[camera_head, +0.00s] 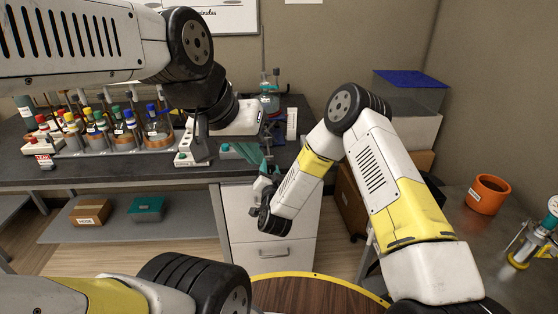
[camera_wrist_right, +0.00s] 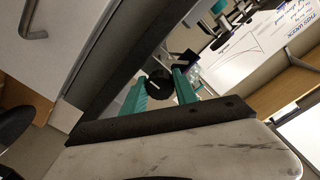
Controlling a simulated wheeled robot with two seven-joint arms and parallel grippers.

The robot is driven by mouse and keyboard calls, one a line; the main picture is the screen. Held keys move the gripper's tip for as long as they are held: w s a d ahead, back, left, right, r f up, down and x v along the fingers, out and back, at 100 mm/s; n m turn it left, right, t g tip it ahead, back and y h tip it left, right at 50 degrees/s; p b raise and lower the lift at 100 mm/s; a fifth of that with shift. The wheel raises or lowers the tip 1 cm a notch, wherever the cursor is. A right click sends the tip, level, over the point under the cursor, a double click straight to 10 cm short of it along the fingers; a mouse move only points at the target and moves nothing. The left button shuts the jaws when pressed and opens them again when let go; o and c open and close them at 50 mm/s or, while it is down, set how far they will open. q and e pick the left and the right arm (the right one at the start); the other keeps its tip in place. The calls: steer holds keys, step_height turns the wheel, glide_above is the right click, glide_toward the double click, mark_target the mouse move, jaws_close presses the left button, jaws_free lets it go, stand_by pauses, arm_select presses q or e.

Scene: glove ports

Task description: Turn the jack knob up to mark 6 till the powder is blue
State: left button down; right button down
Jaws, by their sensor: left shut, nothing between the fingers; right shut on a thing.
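My right gripper (camera_head: 250,153) reaches to the front edge of the dark bench. In the right wrist view its teal fingers (camera_wrist_right: 160,92) are shut on a round black knob (camera_wrist_right: 159,84) with a white pointer line. The marks around the knob cannot be read, and in the head view the arms and fingers hide it. My left gripper (camera_head: 258,128) is just above and behind the right one, over the bench. It is shut and empty; its fingertips are hard to make out. I cannot pick out the powder or its colour in either view.
Several capped bottles (camera_head: 125,130) stand on the bench at left. Glassware (camera_head: 270,100) stands behind my left gripper. A white drawer cabinet (camera_head: 270,222) is below the bench edge. An orange pot (camera_head: 488,194) stands on the right table. My two hands are close together.

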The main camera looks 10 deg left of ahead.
stand_by(0.3)
steer(key=c, duration=1)
jaws_free()
steer(key=shift+o, duration=0.2)
steer(key=v, duration=0.8)
steer(key=shift+w, duration=0.1)
